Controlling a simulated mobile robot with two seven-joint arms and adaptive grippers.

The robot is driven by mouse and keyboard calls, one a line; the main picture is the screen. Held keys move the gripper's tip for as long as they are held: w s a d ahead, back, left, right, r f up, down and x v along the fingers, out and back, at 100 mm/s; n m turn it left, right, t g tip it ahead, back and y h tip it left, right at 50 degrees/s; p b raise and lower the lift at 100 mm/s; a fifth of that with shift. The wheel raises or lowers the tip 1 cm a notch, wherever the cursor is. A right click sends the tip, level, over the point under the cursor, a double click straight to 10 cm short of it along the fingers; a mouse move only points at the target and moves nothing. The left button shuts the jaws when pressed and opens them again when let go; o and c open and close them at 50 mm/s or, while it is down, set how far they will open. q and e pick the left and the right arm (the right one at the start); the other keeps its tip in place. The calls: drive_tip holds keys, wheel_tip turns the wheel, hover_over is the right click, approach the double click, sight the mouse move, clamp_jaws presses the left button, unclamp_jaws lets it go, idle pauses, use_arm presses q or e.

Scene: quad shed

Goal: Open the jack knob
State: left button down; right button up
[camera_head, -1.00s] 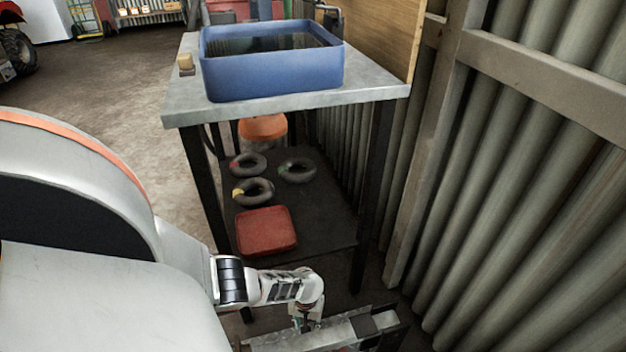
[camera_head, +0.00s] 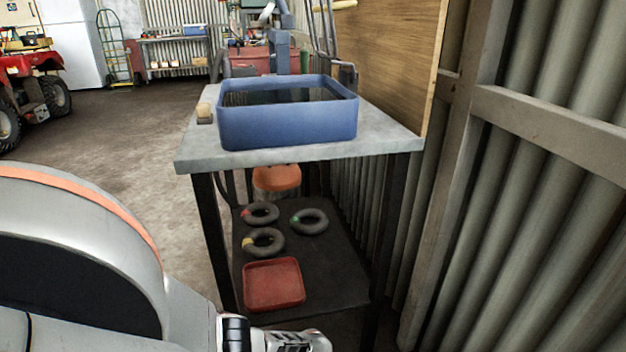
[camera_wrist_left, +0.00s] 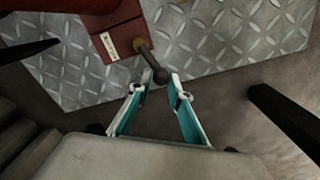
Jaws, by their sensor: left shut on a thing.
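In the left wrist view, the jack knob (camera_wrist_left: 161,76) is a small dark ball at the end of a short rod (camera_wrist_left: 146,54). The rod comes out of a red block (camera_wrist_left: 112,32) with a pale label. My left gripper (camera_wrist_left: 161,79) has its two teal-lined fingers closed around the knob, one on each side. In the head view only part of my arm shows at the bottom edge; the jack and left gripper are outside that view. My right gripper is in neither view.
Diamond-patterned metal plate (camera_wrist_left: 215,45) lies behind the red block. A grey table (camera_head: 300,155) carries a blue basin (camera_head: 287,125). Its lower shelf (camera_head: 325,265) holds black rings and a red tray (camera_head: 274,285). A corrugated wall (camera_head: 560,200) closes off the right.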

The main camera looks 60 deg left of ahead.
use_arm(q)
drive_tip(key=shift+s+d+f, duration=0.15)
drive_tip(key=shift+s+f, duration=0.05)
drive_tip(key=shift+s, duration=0.05)
drive_tip(key=shift+w+d+f+m, duration=0.1)
drive_tip(key=shift+w+d+m, duration=0.1)
drive_tip(key=shift+m, duration=0.6)
drive_tip(key=shift+w+m+b, duration=0.3)
drive_tip(key=shift+m+b, duration=0.1)
drive_tip(key=shift+m, duration=0.5)
drive_tip(key=c, duration=1.9)
unclamp_jaws()
drive_tip(key=shift+s+d, duration=0.1)
drive_tip(key=shift+w, duration=0.2)
drive_tip(key=shift+w+a, duration=0.2)
drive_tip(key=shift+r, duration=0.25)
